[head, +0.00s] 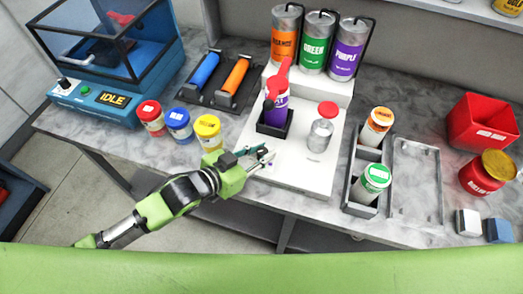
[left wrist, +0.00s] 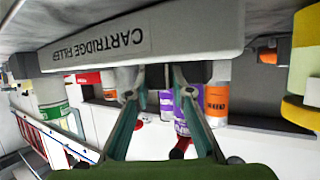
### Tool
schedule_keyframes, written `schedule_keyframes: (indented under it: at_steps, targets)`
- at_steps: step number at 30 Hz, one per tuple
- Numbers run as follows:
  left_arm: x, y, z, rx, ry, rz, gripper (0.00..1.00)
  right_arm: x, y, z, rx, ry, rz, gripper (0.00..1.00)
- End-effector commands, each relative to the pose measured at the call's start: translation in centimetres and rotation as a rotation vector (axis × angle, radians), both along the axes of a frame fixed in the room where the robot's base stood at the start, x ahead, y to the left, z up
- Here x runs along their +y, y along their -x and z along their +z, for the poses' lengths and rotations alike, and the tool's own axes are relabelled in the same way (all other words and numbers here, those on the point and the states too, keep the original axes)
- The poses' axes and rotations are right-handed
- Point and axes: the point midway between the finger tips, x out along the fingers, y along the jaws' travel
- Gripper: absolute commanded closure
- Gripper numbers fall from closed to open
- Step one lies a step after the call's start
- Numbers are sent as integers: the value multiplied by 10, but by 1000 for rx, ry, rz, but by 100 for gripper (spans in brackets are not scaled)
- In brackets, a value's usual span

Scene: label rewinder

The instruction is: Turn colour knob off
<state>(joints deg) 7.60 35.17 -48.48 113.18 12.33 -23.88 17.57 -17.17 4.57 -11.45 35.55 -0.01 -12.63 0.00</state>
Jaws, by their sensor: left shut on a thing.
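The white cartridge filler (head: 296,172) stands at mid-table. Its front label (left wrist: 110,42) reads CARTRIDGE FILLER, upside down in the left wrist view. My left gripper (head: 264,158) is at the filler's front left edge. In the left wrist view, the fingertips of my left gripper (left wrist: 159,94) stand apart, closed on a small dark piece (left wrist: 153,77) that looks like the colour knob; its setting cannot be read. A purple bottle with a red top (head: 277,108) stands in a black holder on the filler. My right gripper is not in view.
Orange, green and purple canisters (head: 314,42) stand at the filler's back. Red, blue and yellow jars (head: 179,124) stand left of my gripper. A grey rack (head: 359,190) with two jars is right of the filler. A machine reading IDLE (head: 112,99) is at the far left.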

Motion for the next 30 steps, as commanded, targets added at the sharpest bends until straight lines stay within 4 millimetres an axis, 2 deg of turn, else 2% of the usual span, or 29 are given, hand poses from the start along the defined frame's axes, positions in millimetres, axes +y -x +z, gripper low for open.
schedule_keyframes:
  at_steps: [3, 4, 5, 6, 15, 19, 30]
  targets:
    - [0, -1, 2, -4, 1, 0, 100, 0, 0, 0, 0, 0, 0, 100]
    - [0, -1, 2, -4, 1, 0, 71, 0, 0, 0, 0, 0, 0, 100]
    - [0, -1, 2, -4, 1, 0, 64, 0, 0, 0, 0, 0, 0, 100]
    - [0, -1, 1, -4, 1, 0, 62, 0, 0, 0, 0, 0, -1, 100]
    - [0, 0, 1, -1, 0, 1, 62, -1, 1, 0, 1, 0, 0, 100]
    - [6, 6, 2, 0, -1, 1, 62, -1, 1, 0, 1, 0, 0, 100]
    - [54, 54, 30, 1, -2, 0, 62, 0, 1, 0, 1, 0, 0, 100]
